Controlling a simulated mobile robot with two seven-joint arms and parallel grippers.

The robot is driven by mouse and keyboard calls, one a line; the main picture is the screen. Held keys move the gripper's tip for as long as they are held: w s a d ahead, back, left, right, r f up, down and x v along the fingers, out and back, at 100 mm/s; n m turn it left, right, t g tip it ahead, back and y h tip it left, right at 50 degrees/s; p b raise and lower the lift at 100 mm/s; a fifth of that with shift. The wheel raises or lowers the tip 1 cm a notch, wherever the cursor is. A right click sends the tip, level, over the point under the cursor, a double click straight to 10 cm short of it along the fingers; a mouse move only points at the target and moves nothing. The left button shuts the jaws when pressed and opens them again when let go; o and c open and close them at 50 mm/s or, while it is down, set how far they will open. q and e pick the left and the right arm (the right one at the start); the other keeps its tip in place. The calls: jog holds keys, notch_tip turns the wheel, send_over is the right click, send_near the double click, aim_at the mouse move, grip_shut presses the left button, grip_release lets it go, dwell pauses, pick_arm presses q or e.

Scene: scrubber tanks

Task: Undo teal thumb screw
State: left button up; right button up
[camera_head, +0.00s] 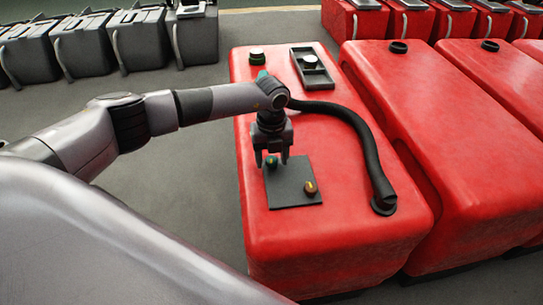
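The teal thumb screw (271,162) sits on a dark square plate (292,197) on top of the nearest red tank (330,228). A yellow-orange knob (310,187) sits on the same plate, to its right. My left gripper (272,159) points down over the plate's far left part. Its two fingers are apart, with the teal screw showing between them in the picture. I see gaps on both sides of the screw; whether the fingertips are level with it is hard to tell. My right gripper is not in view.
A thick black hose (362,140) curves along the tank's right side to a port. A black cap (257,56) and a dark latch panel (313,68) are at the tank's far end. More red tanks (440,150) stand close on the right. Dark grey tanks (140,40) line the back left.

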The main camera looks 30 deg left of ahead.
aim_at(271, 161)
pick_arm(q)
jog(key=shift+r, duration=3.55)
jog(key=shift+s, duration=0.15)
